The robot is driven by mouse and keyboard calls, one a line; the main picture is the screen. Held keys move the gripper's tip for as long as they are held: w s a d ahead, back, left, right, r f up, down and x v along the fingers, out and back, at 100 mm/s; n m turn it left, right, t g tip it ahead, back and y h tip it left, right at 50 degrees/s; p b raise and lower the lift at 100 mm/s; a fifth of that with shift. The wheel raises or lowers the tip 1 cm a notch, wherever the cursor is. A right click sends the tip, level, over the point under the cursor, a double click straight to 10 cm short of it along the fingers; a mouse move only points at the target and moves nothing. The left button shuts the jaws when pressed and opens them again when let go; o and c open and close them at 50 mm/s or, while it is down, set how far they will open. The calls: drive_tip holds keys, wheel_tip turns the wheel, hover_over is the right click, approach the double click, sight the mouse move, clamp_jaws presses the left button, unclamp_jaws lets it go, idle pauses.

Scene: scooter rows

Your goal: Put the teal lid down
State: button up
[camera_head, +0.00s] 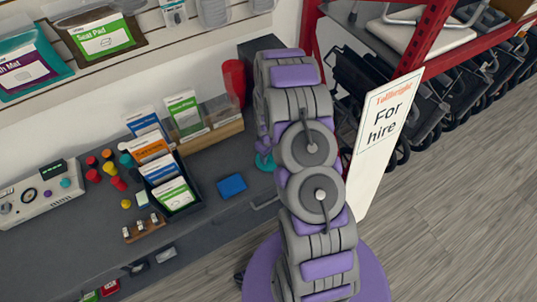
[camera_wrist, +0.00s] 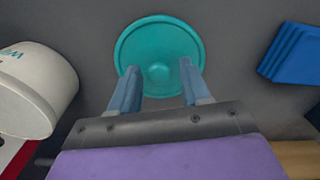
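The teal lid (camera_wrist: 158,40) is a round disc with a raised rim and a small central knob. In the wrist view it appears to lie flat on the dark grey worktop, knob toward me. In the head view only its edge (camera_head: 265,162) shows, beside my arm, which hides the rest. My gripper (camera_wrist: 159,68) is over the near part of the lid. Its two blue-grey fingers are apart, one on each side of the knob, with visible gaps to it. Whether the fingertips touch the lid's surface I cannot tell.
A white tub (camera_wrist: 35,88) stands on the wrist view's left. A dark leaflet tray (camera_head: 183,206) and red cup (camera_head: 234,78) are nearby. A "For hire" sign (camera_head: 385,130) stands right of my arm.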

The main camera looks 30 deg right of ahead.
drive_tip(key=shift+o, duration=0.2)
drive_tip(key=shift+r, duration=0.1)
wheel_tip(320, 180, up, 12)
drive_tip(key=p, duration=0.2)
drive_tip(key=s+a+r+m, duration=0.1)
drive_tip(key=s+a+r, duration=0.25)
drive_tip(key=r, duration=0.35)
drive_tip(key=s+a+r, duration=0.3)
drive_tip(key=s+r, duration=0.1)
drive_tip(key=r, duration=0.4)
drive_tip(key=s+a+r, duration=0.2)
drive_tip(key=s+r, duration=0.2)
drive_tip(key=s, duration=0.4)
drive_tip(key=s+a+r+m+g, duration=0.1)
drive_tip(key=s+a+r, duration=0.2)
drive_tip(key=s+r, duration=0.2)
drive_tip(key=s+a+r+m, duration=0.1)
drive_tip(key=s+r, duration=0.3)
drive_tip(key=s, duration=0.8)
drive_tip(key=shift+a+r+g, duration=0.3)
drive_tip(key=shift+a+g, duration=0.1)
drive_tip(key=shift+a, duration=0.45)
drive_tip(key=shift+w+d+m, duration=0.1)
drive_tip(key=shift+d+m, duration=0.05)
drive_tip(key=shift+m, duration=0.15)
